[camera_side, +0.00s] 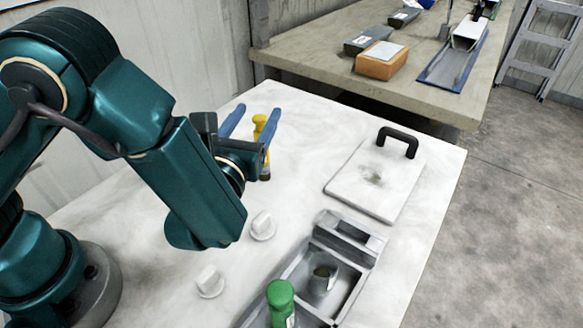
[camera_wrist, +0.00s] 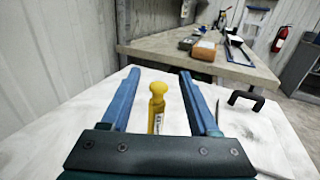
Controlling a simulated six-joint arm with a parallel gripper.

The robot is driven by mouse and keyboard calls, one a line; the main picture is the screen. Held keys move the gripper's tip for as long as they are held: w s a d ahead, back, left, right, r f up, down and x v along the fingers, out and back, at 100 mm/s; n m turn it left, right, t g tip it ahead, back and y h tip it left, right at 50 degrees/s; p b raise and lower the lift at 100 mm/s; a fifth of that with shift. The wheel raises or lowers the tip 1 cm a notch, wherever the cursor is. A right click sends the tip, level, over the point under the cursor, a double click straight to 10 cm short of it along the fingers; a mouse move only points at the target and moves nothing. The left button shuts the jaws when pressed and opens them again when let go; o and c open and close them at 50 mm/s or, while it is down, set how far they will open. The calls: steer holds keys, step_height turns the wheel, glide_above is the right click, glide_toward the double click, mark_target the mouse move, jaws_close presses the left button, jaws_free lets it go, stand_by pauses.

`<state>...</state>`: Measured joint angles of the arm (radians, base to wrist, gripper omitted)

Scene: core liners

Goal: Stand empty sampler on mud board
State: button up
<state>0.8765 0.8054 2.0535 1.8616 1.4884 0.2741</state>
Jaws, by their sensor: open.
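A yellow sampler (camera_side: 259,128) with a round knob top stands upright on the white table; in the wrist view the yellow sampler (camera_wrist: 157,105) has a pale label low on its body. My gripper (camera_side: 257,108) has its blue fingers open around it. In the wrist view the gripper (camera_wrist: 159,74) shows a gap on each side of the sampler. A green-topped sampler (camera_side: 281,300) stands at the front by a grey tray. The likely mud board (camera_side: 350,190) is a white slab with a black handle and a dark smear. I cannot tell which sampler is empty.
The grey compartment tray (camera_side: 345,315) holds a small cup (camera_side: 322,279). Two white knobbed discs (camera_side: 262,228), (camera_side: 210,284) lie on the table. A rear bench (camera_side: 330,35) carries an orange box (camera_side: 382,62). The table between sampler and board is clear.

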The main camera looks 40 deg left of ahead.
steer(key=shift+f, duration=0.95)
steer(key=shift+w+a+f, duration=0.1)
steer(key=shift+w, duration=0.15)
steer(key=shift+x, duration=2.3)
jaws_close()
